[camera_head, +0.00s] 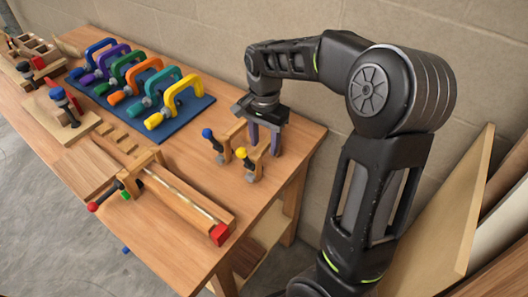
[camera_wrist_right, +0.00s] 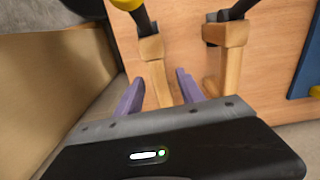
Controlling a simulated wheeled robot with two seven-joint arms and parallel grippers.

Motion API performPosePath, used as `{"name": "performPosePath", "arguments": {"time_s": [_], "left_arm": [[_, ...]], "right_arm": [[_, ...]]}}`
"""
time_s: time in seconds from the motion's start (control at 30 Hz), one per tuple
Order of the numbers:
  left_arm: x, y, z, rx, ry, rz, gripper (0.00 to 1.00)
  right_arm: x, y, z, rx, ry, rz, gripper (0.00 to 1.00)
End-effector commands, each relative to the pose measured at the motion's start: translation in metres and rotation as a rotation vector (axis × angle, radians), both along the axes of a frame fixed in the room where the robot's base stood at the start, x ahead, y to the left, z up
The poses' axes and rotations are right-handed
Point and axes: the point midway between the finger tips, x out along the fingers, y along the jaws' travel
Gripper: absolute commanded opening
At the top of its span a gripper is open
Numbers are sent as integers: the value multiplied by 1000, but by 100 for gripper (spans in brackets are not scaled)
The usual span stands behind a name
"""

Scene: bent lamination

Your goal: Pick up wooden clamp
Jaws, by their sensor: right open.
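Two small wooden clamps stand upright near the right end of the workbench. One wooden clamp has a yellow knob (camera_head: 258,153); the other has a blue knob (camera_head: 232,135). My right gripper (camera_head: 264,140) points down over the yellow-knobbed clamp, its purple fingers apart. In the right wrist view, the open right gripper (camera_wrist_right: 159,86) has a finger on each side of the yellow-knobbed clamp's wooden body (camera_wrist_right: 156,76). Whether they touch it is unclear. The other clamp (camera_wrist_right: 229,58) stands just outside the fingers. My left gripper is not in view.
A blue board (camera_head: 170,130) with several coloured C-shaped clamps lies behind on the workbench (camera_head: 185,255). A long wooden bar clamp (camera_head: 185,195) with red ends lies at the front. A stone wall (camera_head: 215,30) runs behind, and boards (camera_head: 440,235) lean at right.

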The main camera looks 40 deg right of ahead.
Motion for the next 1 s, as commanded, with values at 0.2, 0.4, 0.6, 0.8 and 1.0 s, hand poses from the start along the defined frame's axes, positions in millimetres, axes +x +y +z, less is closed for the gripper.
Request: {"name": "performPosePath", "arguments": {"time_s": [0.2, 0.4, 0.6, 0.8, 1.0], "left_arm": [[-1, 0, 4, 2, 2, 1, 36], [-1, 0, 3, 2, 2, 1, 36], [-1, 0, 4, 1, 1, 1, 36], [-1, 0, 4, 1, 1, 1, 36], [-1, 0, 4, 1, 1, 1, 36]], "right_arm": [[0, 0, -24, 1, 1, 0, 45], [0, 0, -25, 0, -1, 0, 45], [0, 0, -25, 0, -1, 0, 45], [0, 0, -25, 0, 0, 0, 45], [0, 0, -25, 0, 0, 0, 29]]}}
